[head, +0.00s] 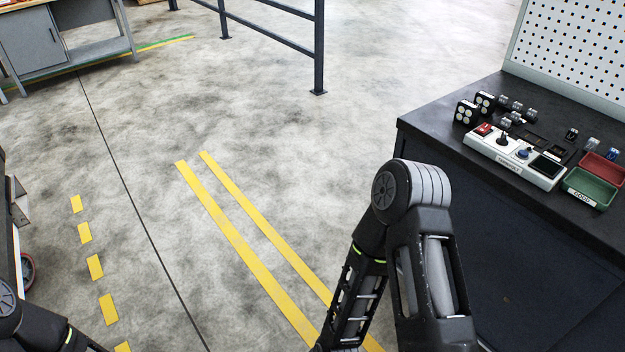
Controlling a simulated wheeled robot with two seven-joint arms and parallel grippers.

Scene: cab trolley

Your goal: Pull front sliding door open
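No sliding door can be made out for certain in the head view. At the left edge, part of a trolley-like structure (15,235) shows, with a dark wheel with a red rim (28,271) under it; most of it is cut off by the frame. Both grippers are outside the picture. Only a bent part of my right arm shows at the lower middle, and a small part of my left arm shows in the lower left corner.
A dark workbench (440,135) with a control box (515,158), green bin (592,188) and red bin (603,168) stands at right. A grey cabinet bench (35,42) and railing (319,45) are at the back. The yellow-marked floor between is clear.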

